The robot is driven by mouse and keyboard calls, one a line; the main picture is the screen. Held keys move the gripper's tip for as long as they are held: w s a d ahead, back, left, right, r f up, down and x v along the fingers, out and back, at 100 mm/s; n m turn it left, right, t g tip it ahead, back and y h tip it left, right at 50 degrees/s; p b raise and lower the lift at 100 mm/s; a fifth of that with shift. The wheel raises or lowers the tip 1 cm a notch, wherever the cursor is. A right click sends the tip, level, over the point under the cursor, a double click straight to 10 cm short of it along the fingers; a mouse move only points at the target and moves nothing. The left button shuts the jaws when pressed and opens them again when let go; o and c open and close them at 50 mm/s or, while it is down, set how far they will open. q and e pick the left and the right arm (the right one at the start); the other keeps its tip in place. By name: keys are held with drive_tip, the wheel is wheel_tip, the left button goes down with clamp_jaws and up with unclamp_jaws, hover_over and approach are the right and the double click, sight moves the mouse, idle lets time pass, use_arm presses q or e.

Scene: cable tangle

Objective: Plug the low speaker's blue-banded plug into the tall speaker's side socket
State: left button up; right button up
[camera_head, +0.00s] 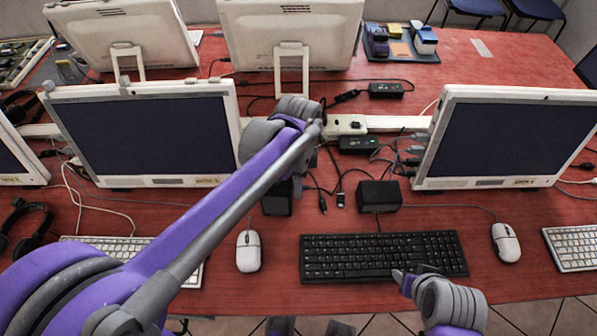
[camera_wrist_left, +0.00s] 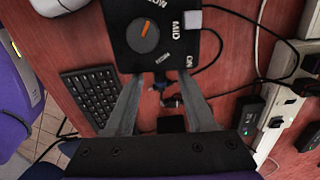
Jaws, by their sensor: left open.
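The tall speaker (camera_head: 277,200) stands mid-table, partly hidden by my left arm.
A black keyboard (camera_head: 384,256) lies in front, with white mice (camera_head: 248,251) (camera_head: 505,242) at either side. Loose cable ends (camera_head: 323,204) lie between the speakers. A white power strip (camera_head: 385,123) with adapters runs behind. Monitors (camera_head: 140,133) (camera_head: 505,138) flank the space.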

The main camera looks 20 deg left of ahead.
use_arm(q)
drive_tip(key=shift+f, duration=0.2)
clamp_jaws()
idle(0.6)
drive_tip(key=shift+c, duration=0.2)
unclamp_jaws()
